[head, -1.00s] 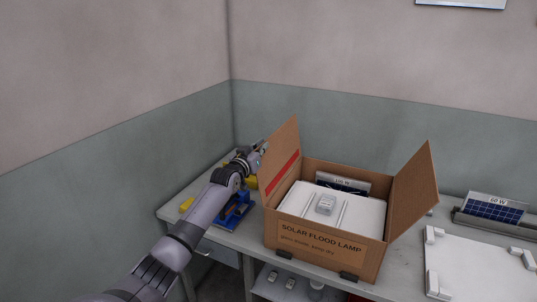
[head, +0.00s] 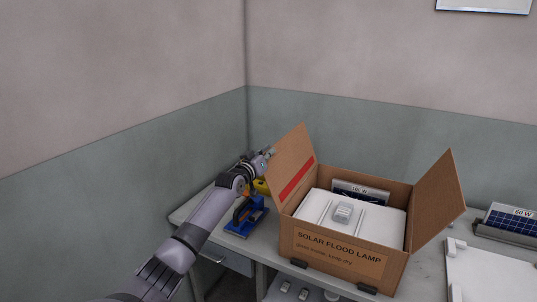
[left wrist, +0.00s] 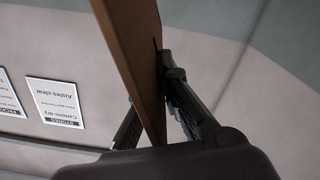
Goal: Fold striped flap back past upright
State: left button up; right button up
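The cardboard box (head: 318,274) stands on the bench in the head view. Its left flap, the striped flap (head: 305,158), carries a red stripe on its inner face. It stands up from the box's left wall and leans slightly outward, to the left. My left gripper (head: 270,152) is at its upper left corner, its fingertips partly hidden. In the left wrist view the flap (left wrist: 138,55) runs between the two fingers of the left gripper (left wrist: 150,90), which close in on both faces; one fingertip is hidden behind it. My right gripper is not in view.
The box holds a white housing (head: 375,222) and a 100 W panel. Its right flap (head: 437,200) stands open. A blue fixture (head: 243,222) is left of the box. A 60 W panel (head: 510,220) and a white board (head: 490,275) lie right. The wall corner is behind.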

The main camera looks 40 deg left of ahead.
pick_arm(q)
jog(key=o, duration=0.4)
jog(key=shift+o, duration=0.2)
jog(key=shift+s+d+f, duration=0.1)
jog(key=shift+s+d, duration=0.1)
jog(key=shift+s, duration=0.25)
jog(key=v, duration=1.1)
